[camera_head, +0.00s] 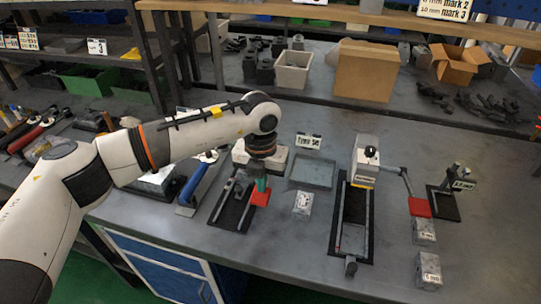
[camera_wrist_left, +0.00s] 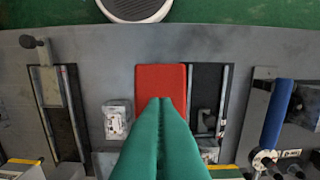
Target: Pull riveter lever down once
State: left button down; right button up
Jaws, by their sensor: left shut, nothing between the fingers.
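My left gripper (camera_head: 262,185) reaches in from the left and points down at the bench. Its green fingers are shut with nothing between them. A red pad (camera_head: 260,198), which looks like a lever's end plate, lies right under the fingertips beside a black-based press (camera_head: 229,216). In the left wrist view the shut fingers (camera_wrist_left: 160,101) overlap the near part of the red pad (camera_wrist_left: 160,79); whether they touch it, I cannot tell. The arm linking the pad to its press is hidden. My right gripper is out of view.
Right of centre stands another press (camera_head: 366,160) with a side lever ending in a red pad (camera_head: 420,207). A grey tray (camera_head: 311,172) and a small labelled block (camera_head: 302,205) stand between the presses. A blue-handled tool (camera_head: 194,183) lies left.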

pick_arm(q)
notch_tip(320, 180, up, 10)
jog(key=p, duration=0.4)
dwell(0.3)
jog(key=shift+f, duration=0.1)
